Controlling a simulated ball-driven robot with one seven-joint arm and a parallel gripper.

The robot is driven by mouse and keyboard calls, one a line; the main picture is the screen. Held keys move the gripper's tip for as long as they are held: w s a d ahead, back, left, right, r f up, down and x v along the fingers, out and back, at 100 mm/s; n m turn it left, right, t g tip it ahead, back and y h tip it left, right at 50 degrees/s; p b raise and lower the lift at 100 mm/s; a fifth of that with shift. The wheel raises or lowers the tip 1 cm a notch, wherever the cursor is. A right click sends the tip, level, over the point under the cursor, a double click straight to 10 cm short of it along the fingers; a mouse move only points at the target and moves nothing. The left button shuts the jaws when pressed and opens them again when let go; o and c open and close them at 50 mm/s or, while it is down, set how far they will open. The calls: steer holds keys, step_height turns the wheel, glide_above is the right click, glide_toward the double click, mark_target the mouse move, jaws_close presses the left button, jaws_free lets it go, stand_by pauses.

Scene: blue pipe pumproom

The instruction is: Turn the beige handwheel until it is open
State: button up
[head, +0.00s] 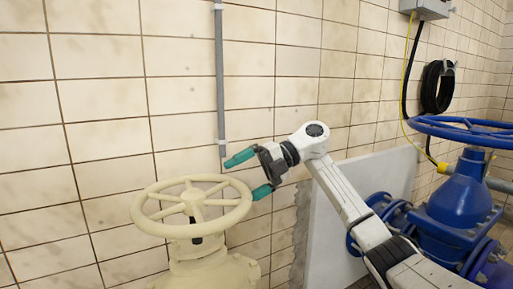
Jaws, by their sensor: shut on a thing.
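The beige handwheel (164,230) sits level on top of a beige valve body (205,270) at the lower middle of the head view. It has a round rim and several spokes meeting at a hub. My gripper (241,179) reaches in from the right and is at the far right part of the rim. Its two teal fingers stand apart, one toward the wall and one nearer the right edge of the wheel. It is shut on the rim; the exact contact is hard to make out.
A blue valve with a blue handwheel (465,131) stands at the right, behind my arm. A tiled wall with a vertical grey pipe (219,75) rises close behind the beige wheel. A pale panel (345,225) leans behind my arm. Black hose (437,88) hangs at the upper right.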

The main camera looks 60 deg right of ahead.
steer(key=shift+s+r, duration=0.1)
steer(key=shift+r, duration=0.6)
steer(key=shift+s+d, duration=0.2)
steer(key=shift+s, duration=0.4)
steer(key=shift+s+d, duration=0.25)
steer(key=shift+s, duration=0.3)
steer(key=shift+s+d, duration=0.25)
steer(key=shift+s, duration=0.25)
steer(key=c, duration=0.4)
steer(key=shift+s+d+f, duration=0.1)
steer(key=shift+s+d, duration=0.45)
steer(key=shift+s, duration=0.8)
steer(key=shift+s+d+r, duration=0.1)
steer(key=shift+s+d, duration=0.5)
steer(key=shift+s, duration=0.8)
steer(key=shift+s+d+f, duration=0.1)
steer(key=shift+s+d, duration=0.45)
steer(key=shift+s, duration=0.8)
steer(key=shift+c, duration=0.2)
steer(key=shift+c, duration=0.4)
